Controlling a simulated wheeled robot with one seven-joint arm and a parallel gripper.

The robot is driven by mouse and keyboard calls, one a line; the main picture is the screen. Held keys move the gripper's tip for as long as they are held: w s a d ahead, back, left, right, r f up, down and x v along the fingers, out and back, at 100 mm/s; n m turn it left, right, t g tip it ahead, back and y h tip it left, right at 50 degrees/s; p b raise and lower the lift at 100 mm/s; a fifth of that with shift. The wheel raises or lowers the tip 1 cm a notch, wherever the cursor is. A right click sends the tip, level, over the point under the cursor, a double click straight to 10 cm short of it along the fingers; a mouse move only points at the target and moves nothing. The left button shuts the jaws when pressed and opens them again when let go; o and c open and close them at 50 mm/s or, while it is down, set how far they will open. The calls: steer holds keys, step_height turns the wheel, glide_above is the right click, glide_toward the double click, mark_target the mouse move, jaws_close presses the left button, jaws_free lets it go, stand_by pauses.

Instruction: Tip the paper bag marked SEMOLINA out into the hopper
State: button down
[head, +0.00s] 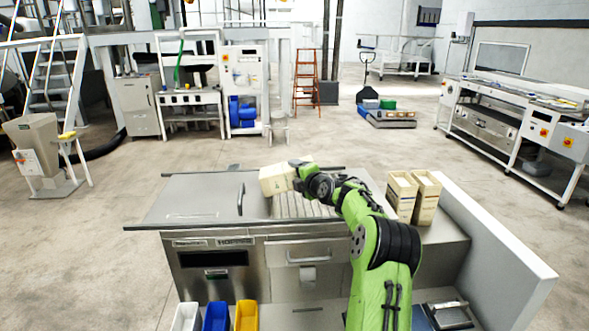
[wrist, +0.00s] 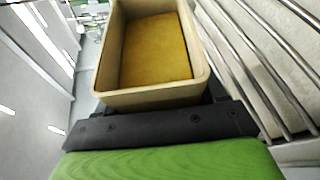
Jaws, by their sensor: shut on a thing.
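My gripper (head: 297,178) is shut on a pale paper bag (head: 275,180) above the steel counter. The bag's print is too small to read in the head view. It looks tipped over toward its side, above the hopper's bar grate (head: 303,207). In the wrist view the bag's open mouth (wrist: 104,98) faces the camera, with yellow grainy content (wrist: 157,50) inside. My gripper's dark plate (wrist: 165,125) is against the bag there, and the grate's bars (wrist: 245,65) run along the right. I see no grains falling.
Two open paper bags (head: 402,196) (head: 427,198) stand upright on the right side counter, beside a white panel (head: 495,240). A handled lid (head: 200,200) covers the counter left of the grate. White (head: 186,317), blue (head: 216,317) and yellow bins (head: 246,317) sit at the front.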

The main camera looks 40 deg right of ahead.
steer(key=shift+s+d+f+m+t, duration=0.1)
steer(key=shift+d+m+t, duration=0.1)
steer(key=shift+m, duration=0.15)
steer(key=shift+d+f+m+t, duration=0.1)
steer(key=shift+m+t, duration=0.1)
steer(key=shift+m, duration=0.15)
steer(key=shift+d+f+m+t+b, duration=0.1)
steer(key=shift+f+m+t+b, duration=0.2)
steer(key=shift+b, duration=0.8)
steer(key=m+b, duration=0.1)
steer(key=m+t+b, duration=0.1)
steer(key=shift+s+r+m+y+b, duration=0.1)
steer(key=shift+s+m+y+b, duration=0.2)
steer(key=shift+y, duration=0.1)
steer(key=shift+s+d+r+m+t+b, duration=0.15)
steer(key=shift+d+m+t+b, duration=0.2)
steer(key=shift+m+b, duration=0.4)
steer(key=shift+r+m+h, duration=0.25)
steer(key=shift+m+h, duration=0.05)
steer(key=shift+m, duration=0.05)
steer(key=shift+f, duration=0.15)
